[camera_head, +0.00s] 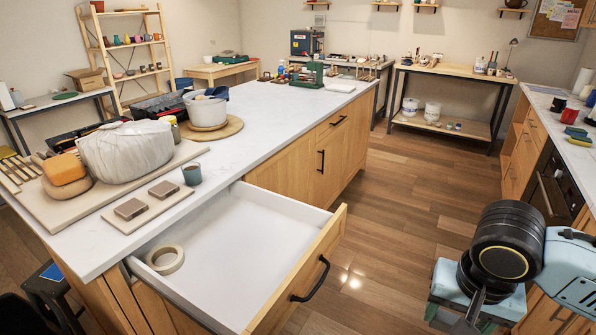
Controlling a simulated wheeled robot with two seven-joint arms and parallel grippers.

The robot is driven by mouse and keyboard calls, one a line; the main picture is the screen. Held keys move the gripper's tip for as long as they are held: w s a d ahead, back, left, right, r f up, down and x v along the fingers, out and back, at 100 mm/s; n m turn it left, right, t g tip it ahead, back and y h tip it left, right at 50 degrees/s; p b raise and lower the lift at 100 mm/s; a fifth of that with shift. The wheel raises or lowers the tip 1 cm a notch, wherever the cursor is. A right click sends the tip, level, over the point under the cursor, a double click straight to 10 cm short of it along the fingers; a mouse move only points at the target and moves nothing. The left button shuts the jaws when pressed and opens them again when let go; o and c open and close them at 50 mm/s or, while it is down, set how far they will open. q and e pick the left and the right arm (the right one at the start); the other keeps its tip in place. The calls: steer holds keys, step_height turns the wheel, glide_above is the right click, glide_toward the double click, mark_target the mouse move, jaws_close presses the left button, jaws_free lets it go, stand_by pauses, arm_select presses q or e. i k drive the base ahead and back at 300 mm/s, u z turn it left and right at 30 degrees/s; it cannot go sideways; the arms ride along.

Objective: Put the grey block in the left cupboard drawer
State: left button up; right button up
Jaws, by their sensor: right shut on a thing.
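An open drawer (225,262) slides out of the wooden island at the front; its white inside holds a roll of cream tape (164,260), and the rest is bare. Two small brown-grey blocks, one nearer (130,208) and one farther (164,189), lie apart on a pale board behind the drawer. I cannot tell which is the task's grey block. My right gripper (468,314) is at the lower right, well right of the drawer and clear of its black handle (312,279). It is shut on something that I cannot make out. My left gripper is not in view.
A wrapped clay lump (126,150), a small dark cup (192,174) and a grey tub (206,110) stand on the island top. The open drawer juts into the aisle. The wooden floor (400,220) between the island and the right counter is clear.

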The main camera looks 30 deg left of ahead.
mark_target(236, 260)
steer(key=u, duration=1.85)
steer(key=i, duration=1)
